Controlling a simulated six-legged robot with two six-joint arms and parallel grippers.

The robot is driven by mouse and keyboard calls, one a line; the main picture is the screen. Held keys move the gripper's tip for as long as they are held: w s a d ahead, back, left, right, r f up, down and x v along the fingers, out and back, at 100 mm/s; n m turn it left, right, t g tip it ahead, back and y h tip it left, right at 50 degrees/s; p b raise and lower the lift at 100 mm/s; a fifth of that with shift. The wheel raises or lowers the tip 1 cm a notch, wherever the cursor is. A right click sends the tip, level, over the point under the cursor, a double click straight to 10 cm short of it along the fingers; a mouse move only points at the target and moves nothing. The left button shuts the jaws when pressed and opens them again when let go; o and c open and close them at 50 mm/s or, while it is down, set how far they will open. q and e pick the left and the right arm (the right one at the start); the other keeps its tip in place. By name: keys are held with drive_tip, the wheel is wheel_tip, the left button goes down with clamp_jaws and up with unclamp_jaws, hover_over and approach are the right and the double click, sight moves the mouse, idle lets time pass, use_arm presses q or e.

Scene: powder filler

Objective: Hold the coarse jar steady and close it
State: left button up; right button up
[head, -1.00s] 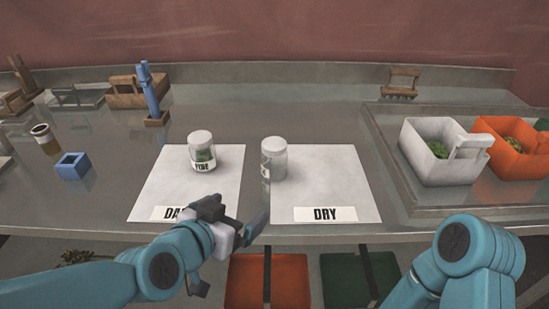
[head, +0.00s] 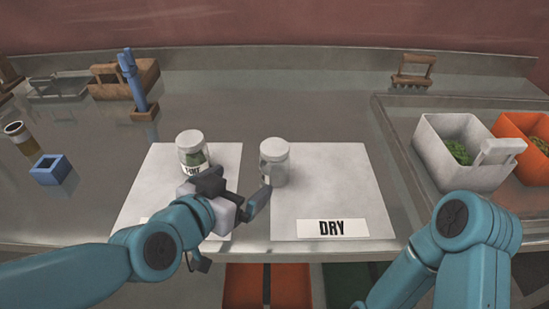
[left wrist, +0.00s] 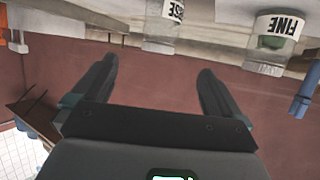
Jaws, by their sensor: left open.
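The coarse jar (head: 275,170) stands upright at the left edge of the right-hand mat (head: 350,190) marked DRY. A white lid (head: 275,148) sits on top; I cannot tell how tightly. In the left wrist view the jar (left wrist: 161,35) appears upside down, with only the end of its label showing. My left gripper (head: 243,182) is open and empty, in front of and left of this jar. Its two dark fingers (left wrist: 158,70) are apart in the wrist view. My right arm shows at the right, but its gripper is out of view.
The lidded FINE jar (head: 189,152) stands on the left mat (head: 145,190), partly behind my left gripper. A white bin (head: 440,170) and an orange bin (head: 515,128) are at the right.

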sight(269, 162)
use_arm(q)
drive_tip(key=b+x, duration=0.1)
drive_tip(key=x, duration=1)
drive_tip(key=shift+s+f, duration=0.1)
drive_tip(key=x, duration=0.5)
drive_tip(key=shift+w+f, duration=0.2)
drive_tip(key=shift+r, duration=0.1)
drive_tip(key=c, duration=1)
